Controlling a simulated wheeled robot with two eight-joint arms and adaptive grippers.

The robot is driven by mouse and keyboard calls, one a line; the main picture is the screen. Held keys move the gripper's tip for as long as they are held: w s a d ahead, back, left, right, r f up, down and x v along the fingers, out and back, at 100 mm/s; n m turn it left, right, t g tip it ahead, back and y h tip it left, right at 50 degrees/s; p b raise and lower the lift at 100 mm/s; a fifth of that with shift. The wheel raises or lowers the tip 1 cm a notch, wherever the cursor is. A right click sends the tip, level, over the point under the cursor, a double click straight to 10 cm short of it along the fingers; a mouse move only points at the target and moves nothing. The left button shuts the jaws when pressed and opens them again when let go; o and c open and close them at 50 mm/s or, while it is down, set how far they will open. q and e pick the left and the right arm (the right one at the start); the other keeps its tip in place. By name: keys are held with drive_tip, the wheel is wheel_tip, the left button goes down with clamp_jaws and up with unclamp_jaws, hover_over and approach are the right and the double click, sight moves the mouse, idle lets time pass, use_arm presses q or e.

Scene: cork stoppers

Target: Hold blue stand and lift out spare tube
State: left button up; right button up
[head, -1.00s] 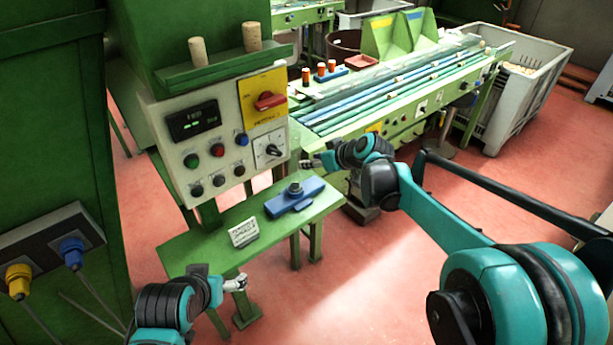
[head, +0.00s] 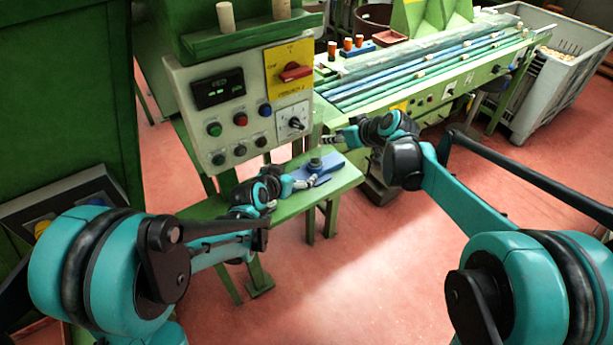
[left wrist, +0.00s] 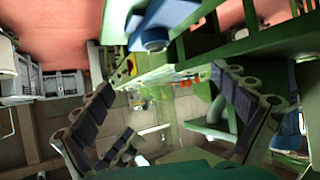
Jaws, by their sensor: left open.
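The blue stand (head: 330,170) lies on the green shelf below the control panel, with a dark, short round tube (head: 315,164) standing up from it. My left gripper (head: 304,184) is at the stand's near left side; whether it touches the stand is unclear. In the left wrist view the blue stand (left wrist: 178,12) and the round tube end (left wrist: 154,41) show at the top, beyond my open, empty left fingers (left wrist: 165,85). My right gripper (head: 328,140) is just above and behind the stand, too small to tell whether open or shut.
The control panel (head: 238,108) with knobs and buttons stands close behind the shelf (head: 290,207). Corks (head: 225,18) stand on the ledge above it. A conveyor table (head: 430,72) and a grey bin (head: 555,85) are farther back. My left arm covers the shelf's left part.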

use_arm(q)
drive_tip(key=t+h, duration=0.1)
approach(313, 170)
drive_tip(key=shift+m, duration=0.4)
drive_tip(key=x, duration=0.5)
drive_tip(key=shift+f, duration=0.15)
drive_tip(key=x, duration=0.7)
drive_tip(key=shift+w+d, duration=0.1)
drive_tip(key=shift+w, duration=0.05)
drive_tip(key=c, duration=1.8)
